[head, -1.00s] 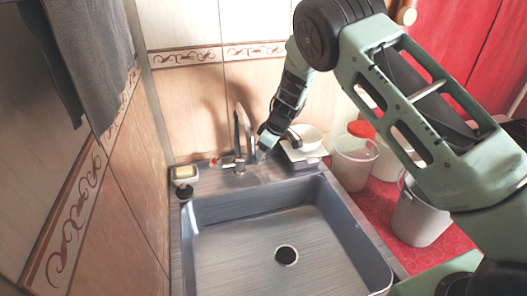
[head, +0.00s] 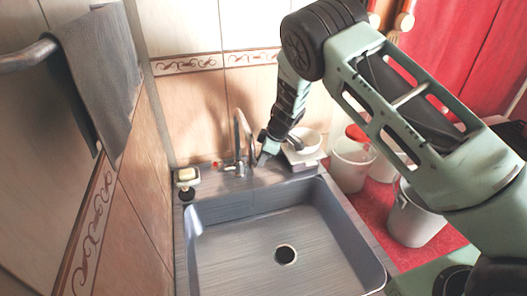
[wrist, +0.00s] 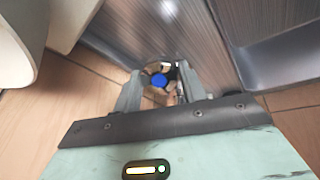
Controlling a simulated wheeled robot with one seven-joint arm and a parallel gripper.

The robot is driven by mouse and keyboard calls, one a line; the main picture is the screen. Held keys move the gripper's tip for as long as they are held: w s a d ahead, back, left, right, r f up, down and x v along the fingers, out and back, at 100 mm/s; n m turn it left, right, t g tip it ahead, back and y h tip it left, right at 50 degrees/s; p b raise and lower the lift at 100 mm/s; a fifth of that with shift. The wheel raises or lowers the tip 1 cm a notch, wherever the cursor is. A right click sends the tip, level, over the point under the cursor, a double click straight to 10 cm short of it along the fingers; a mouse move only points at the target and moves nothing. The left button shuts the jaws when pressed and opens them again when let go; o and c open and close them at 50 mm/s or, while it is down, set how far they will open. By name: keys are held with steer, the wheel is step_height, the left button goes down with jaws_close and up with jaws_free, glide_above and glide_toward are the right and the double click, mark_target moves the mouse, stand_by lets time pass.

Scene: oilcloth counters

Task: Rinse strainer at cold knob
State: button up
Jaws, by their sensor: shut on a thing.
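The tap (head: 238,145) with its curved spout stands behind the sink (head: 205,228). A red-marked knob (head: 217,163) is on its left side. My gripper (head: 262,158) is just right of the tap, low over the counter. In the wrist view, my gripper (wrist: 160,88) is shut on the cold knob, whose blue cap (wrist: 159,80) shows between the fingers. In the head view my gripper hides this knob. I cannot make out a strainer; the sink basin looks empty, and no water stream is discernible.
A white bowl (head: 306,138) sits on a pale stand (head: 302,157) close to the right of my gripper. Pale buckets (head: 414,218) stand on the red counter. A soap holder (head: 187,177) is left of the tap. A grey towel (head: 102,80) hangs at the left.

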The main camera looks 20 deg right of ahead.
steer(key=o, duration=1)
steer(key=shift+r, duration=0.1)
steer(key=b+v, duration=0.1)
steer(key=v, duration=1.6)
steer(key=shift+s+r, duration=0.1)
steer(key=shift+r, duration=0.05)
